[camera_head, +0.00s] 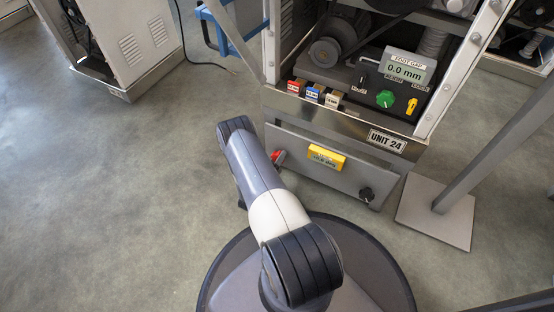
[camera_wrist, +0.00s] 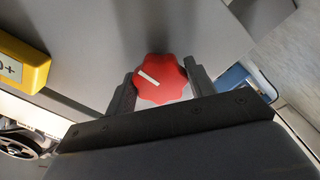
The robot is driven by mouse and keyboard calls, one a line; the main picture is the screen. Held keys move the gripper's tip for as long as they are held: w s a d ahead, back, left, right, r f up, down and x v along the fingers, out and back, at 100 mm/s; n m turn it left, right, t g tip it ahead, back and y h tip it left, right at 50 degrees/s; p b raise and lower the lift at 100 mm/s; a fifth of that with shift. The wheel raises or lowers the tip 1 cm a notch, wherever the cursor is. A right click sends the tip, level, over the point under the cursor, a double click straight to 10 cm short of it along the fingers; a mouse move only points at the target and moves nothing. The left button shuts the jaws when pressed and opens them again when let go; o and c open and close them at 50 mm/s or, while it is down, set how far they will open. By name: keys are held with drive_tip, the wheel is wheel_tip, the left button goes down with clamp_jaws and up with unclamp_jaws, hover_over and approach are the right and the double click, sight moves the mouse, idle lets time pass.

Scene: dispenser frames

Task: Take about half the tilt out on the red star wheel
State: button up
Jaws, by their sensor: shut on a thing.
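The red star wheel (camera_wrist: 161,80) sits on the grey front panel of the unit. A white mark on its face runs at a slant, from upper left to lower right in the wrist view. My gripper (camera_wrist: 160,84) has one dark finger on each side of the wheel and is shut on it. In the head view the red star wheel (camera_head: 277,156) shows only in part at the left of the lower panel, behind my arm. The gripper itself is hidden there. The display marked FOOT GAP (camera_head: 405,70) reads 0.0 mm.
A yellow block (camera_head: 326,157) and a black knob (camera_head: 366,194) are on the same panel, right of the wheel. Above are red, blue and white tabs (camera_head: 313,94), a green knob (camera_head: 385,99) and a yellow switch (camera_head: 411,106). A post on a base plate (camera_head: 435,212) stands at right.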

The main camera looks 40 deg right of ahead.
drive_tip(key=n, duration=0.4)
drive_tip(key=shift+n, duration=2.2)
drive_tip(key=o, duration=1)
drive_tip(key=shift+c, duration=0.2)
drive_tip(key=p+v, duration=0.3)
drive_tip(key=v, duration=0.7)
drive_tip(key=shift+s+a, duration=0.2)
drive_tip(key=shift+a, duration=0.15)
drive_tip(key=shift+d, duration=0.1)
